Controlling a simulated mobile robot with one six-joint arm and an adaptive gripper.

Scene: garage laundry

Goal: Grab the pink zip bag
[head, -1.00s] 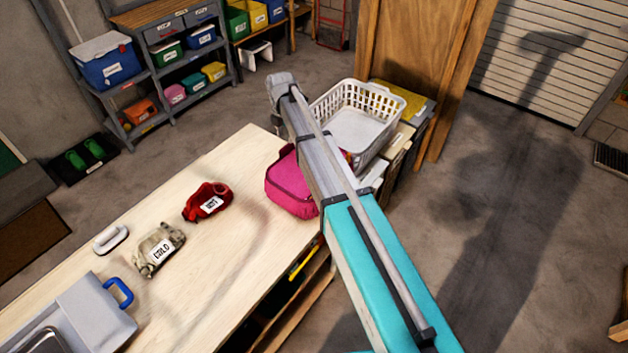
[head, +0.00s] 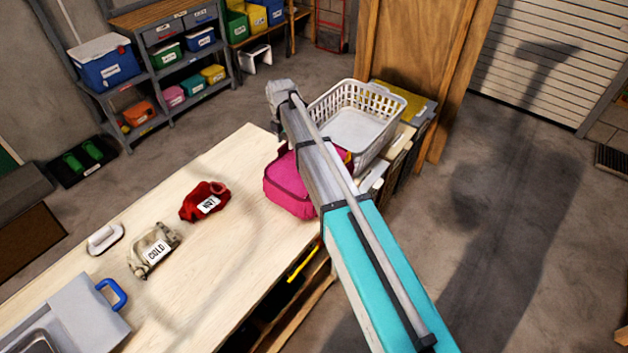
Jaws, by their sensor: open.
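The pink zip bag (head: 287,188) lies at the far right corner of the pale wooden table (head: 225,262) in the head view. My arm crosses in front of it and hides its right part. The arm reaches up and away past the bag, ending in a grey joint above the table's far edge. My gripper itself does not show, so its place relative to the bag cannot be seen.
A red pouch (head: 204,202), a beige pouch labelled COLD (head: 153,250), a white-handled brush (head: 104,239) and a grey sink unit (head: 65,318) are on the table. A white laundry basket (head: 377,110) stands beyond the bag. The table's middle is clear.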

